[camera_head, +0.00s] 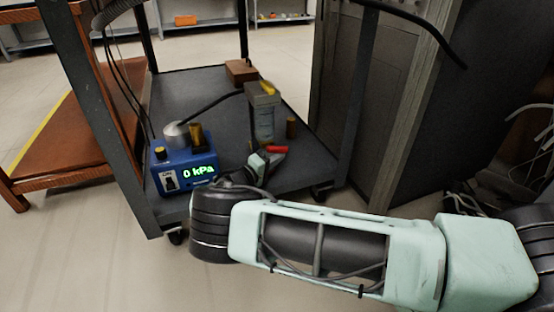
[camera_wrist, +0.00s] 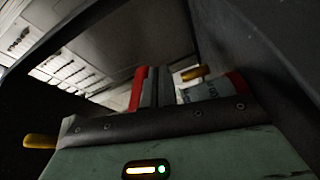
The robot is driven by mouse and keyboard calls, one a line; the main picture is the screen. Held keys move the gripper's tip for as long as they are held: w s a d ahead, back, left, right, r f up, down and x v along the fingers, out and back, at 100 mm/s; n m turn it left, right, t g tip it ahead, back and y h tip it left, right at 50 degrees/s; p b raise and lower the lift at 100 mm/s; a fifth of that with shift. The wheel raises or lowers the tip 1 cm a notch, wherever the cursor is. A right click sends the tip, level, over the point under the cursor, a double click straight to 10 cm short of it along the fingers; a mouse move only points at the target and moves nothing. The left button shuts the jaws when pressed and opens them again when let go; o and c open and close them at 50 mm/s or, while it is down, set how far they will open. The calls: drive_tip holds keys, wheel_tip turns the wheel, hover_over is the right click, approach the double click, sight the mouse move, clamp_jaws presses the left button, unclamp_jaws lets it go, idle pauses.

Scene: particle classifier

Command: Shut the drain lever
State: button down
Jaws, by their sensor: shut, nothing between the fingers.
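The clear-walled column (camera_head: 263,118) stands on the cart, with a yellow piece (camera_head: 268,88) on its top. A brass-coloured fitting (camera_head: 291,127) shows just right of the column; I cannot tell which part is the drain lever. My gripper (camera_head: 277,149), red at its tip, is shut and empty low in front of the column. In the wrist view my gripper (camera_wrist: 172,85) points up the picture, and a small brass-coloured piece (camera_wrist: 195,73) shows by the fingers. Another brass-coloured piece (camera_wrist: 40,141) sticks out at the left. Whether the gripper touches anything is unclear.
A blue gauge box (camera_head: 185,168) reading 0 kPa stands left on the dark cart shelf (camera_head: 215,92). A black hose (camera_head: 215,102) runs to the column. Cart posts (camera_head: 357,85) and a tall grey cabinet (camera_head: 400,100) bound the space at right. A brown block (camera_head: 240,71) lies behind.

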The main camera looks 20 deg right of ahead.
drive_tip(key=shift+a, duration=0.1)
idle(0.3)
drive_tip(key=p+v, duration=0.4)
drive_tip(key=v, duration=1.3)
drive_tip(key=shift+f, duration=0.15)
drive_tip(key=shift+s, duration=0.1)
